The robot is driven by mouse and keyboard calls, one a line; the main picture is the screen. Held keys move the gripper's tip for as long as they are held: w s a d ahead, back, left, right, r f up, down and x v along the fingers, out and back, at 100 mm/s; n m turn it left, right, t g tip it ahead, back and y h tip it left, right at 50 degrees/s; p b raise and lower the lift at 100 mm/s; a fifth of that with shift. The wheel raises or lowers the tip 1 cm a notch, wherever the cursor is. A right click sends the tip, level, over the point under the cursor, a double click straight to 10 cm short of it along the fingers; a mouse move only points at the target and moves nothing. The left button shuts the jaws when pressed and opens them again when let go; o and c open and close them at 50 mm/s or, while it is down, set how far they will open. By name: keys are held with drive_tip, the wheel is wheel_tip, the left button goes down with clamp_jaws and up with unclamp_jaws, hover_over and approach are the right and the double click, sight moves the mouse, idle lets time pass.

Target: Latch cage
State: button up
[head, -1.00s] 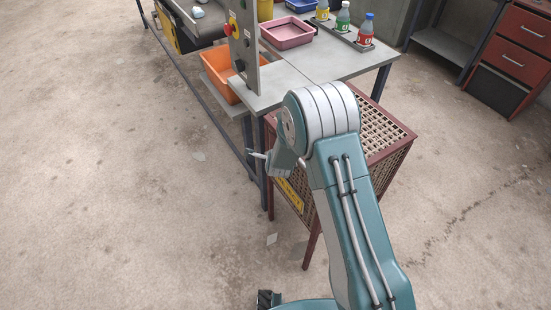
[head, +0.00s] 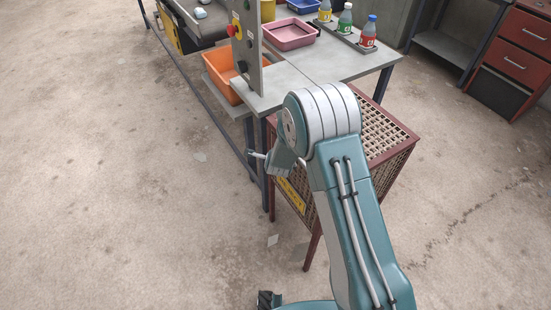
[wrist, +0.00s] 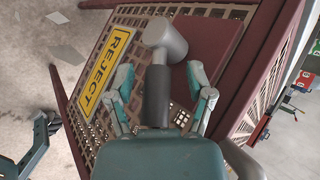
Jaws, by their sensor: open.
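The cage (head: 383,128) is a dark red frame with tan lattice sides beneath the table's end, partly hidden by my arm. In the wrist view its lattice (wrist: 130,140) and a dark red plate (wrist: 205,45) fill most of the picture. What looks like the latch handle, a grey round end (wrist: 165,42) with a dark grip (wrist: 157,100), lies in front of that plate. My gripper (wrist: 160,78) is open, with one finger on each side of the handle and gaps showing. Whether the latch is engaged cannot be told.
A yellow REJECT sign (wrist: 104,70) is on the cage. An orange bin (head: 222,75), a control panel (head: 245,45) and a grey table (head: 310,65) stand close by. The table holds a pink tray (head: 289,35) and several bottles (head: 345,20).

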drive_tip(key=shift+d, duration=0.1)
drive_tip(key=shift+s+r, duration=0.1)
drive_tip(key=shift+r, duration=0.05)
drive_tip(key=v, duration=1.1)
drive_tip(key=shift+s, duration=0.15)
drive_tip(key=shift+r, duration=0.15)
